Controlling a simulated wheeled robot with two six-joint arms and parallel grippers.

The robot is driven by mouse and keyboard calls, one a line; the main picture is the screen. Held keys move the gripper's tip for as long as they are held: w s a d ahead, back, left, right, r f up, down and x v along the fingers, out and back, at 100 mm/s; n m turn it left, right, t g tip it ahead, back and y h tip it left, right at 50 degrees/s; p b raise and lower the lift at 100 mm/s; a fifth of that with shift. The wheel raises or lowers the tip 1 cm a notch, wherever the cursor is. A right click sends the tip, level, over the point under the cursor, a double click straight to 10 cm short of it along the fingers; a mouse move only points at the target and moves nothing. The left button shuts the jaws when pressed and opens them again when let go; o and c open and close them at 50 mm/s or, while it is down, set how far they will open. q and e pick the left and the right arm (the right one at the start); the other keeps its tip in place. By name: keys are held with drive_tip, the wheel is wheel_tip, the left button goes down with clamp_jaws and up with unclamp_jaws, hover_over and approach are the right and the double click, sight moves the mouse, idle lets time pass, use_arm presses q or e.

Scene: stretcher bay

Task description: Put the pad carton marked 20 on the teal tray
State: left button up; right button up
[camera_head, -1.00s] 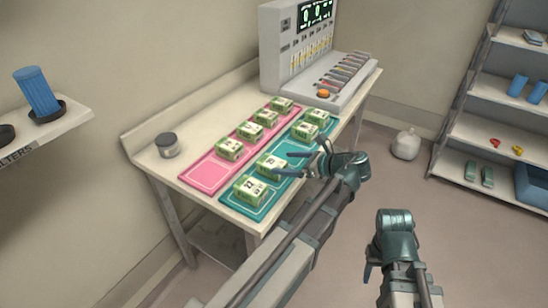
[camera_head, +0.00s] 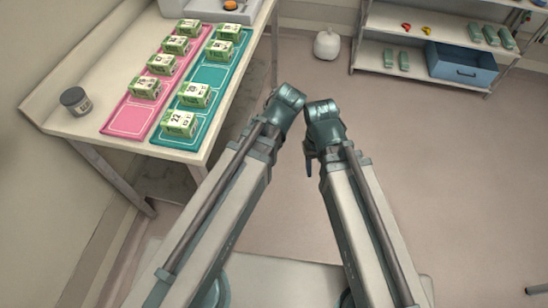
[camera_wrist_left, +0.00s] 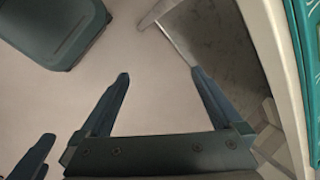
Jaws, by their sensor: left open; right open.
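The teal tray (camera_head: 213,76) lies along the right side of the table, with several green-and-white cartons on it. A gap shows between its two near cartons and its two far ones. The nearest carton (camera_head: 180,123) seems marked 22; the one behind it (camera_head: 196,95) has a mark I cannot read surely. I cannot tell which carton is marked 20. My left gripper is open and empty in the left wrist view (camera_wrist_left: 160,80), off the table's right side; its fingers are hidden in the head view. My right gripper (camera_head: 308,160) is open, beside the left arm.
A pink tray (camera_head: 130,121) left of the teal one holds several similar cartons; its near slot is bare. A dark-lidded jar (camera_head: 75,101) stands at the table's left. A shelf with a blue bin (camera_head: 461,63) stands at the back right. The floor (camera_head: 430,170) to the right is clear.

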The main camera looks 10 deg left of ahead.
use_arm(q)
drive_tip(key=s+d+f+n+h, duration=0.1)
drive_tip(key=s+d+n+h, duration=0.2)
drive_tip(key=s+d+n, duration=0.1)
drive_tip(key=shift+s+d+f+g, duration=0.25)
drive_tip(key=shift+s+d+g, duration=0.05)
drive_tip(key=shift+d, duration=0.6)
wheel_tip(320, 180, up, 3)
drive_tip(key=p, duration=0.2)
drive_tip(key=shift+f+p, duration=0.2)
drive_tip(key=shift+p, duration=0.1)
